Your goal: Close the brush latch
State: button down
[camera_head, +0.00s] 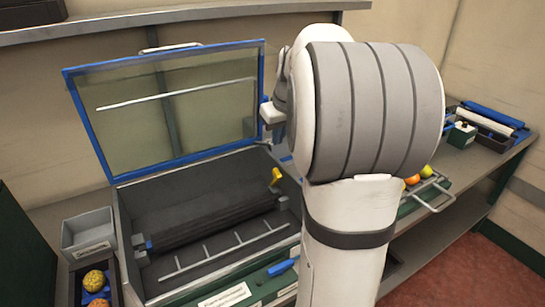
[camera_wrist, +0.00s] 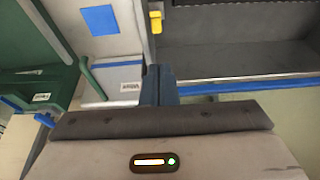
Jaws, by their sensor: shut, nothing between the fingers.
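The yellow brush latch (camera_head: 276,176) stands up at the right end of the dark brush roller (camera_head: 215,218), inside the open grey machine box. In the wrist view the yellow latch (camera_wrist: 155,20) shows at the top, just beyond my fingertips and apart from them. My gripper (camera_wrist: 160,70) has its dark blue fingers pressed together, with nothing between them. In the head view my pale arm covers most of the gripper and part of the box's right side. Whether the latch is fully open, I cannot tell.
The blue-framed clear lid (camera_head: 170,105) stands open behind the box. A grey bin (camera_head: 90,232) and a tray of oranges (camera_head: 97,284) are at left. More fruit (camera_head: 426,171) lies at right behind my arm. A roller tray (camera_head: 490,122) sits on the far right bench.

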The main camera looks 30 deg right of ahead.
jog(key=shift+f, duration=0.1)
jog(key=x, duration=0.9)
jog(key=shift+w+f+p, duration=0.2)
jog(key=shift+f+p, duration=0.1)
jog(key=shift+f, duration=0.05)
jog(key=shift+s+f+b, duration=0.15)
jog(key=shift+b, duration=0.45)
jog(key=shift+s+t+b, duration=0.3)
jog(key=shift+t+b, duration=0.2)
jog(key=shift+b, duration=0.6)
